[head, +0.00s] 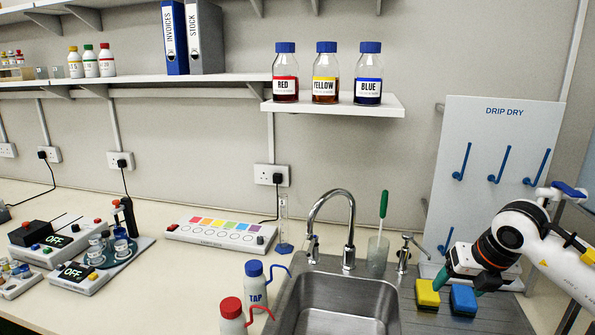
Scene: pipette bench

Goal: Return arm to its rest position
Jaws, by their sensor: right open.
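My right arm (520,232), white with a black and orange wrist, comes in from the right edge. My right gripper (460,284) has green fingers, which are apart, and it points down and to the left over the draining area right of the sink. A yellow sponge (427,294) and a blue sponge (463,301) stand side by side just below it. The fingers overlap the sponges' upper edges in the picture, and I cannot tell whether they touch. My left gripper is not in view.
The steel sink (345,300) with its tap (349,235) lies left of the gripper. The drip dry rack (500,135) with blue pegs stands behind it. Two wash bottles, red-capped (232,318) and blue-capped (255,285), stand left of the sink. Pipetting devices (80,275) fill the bench's left.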

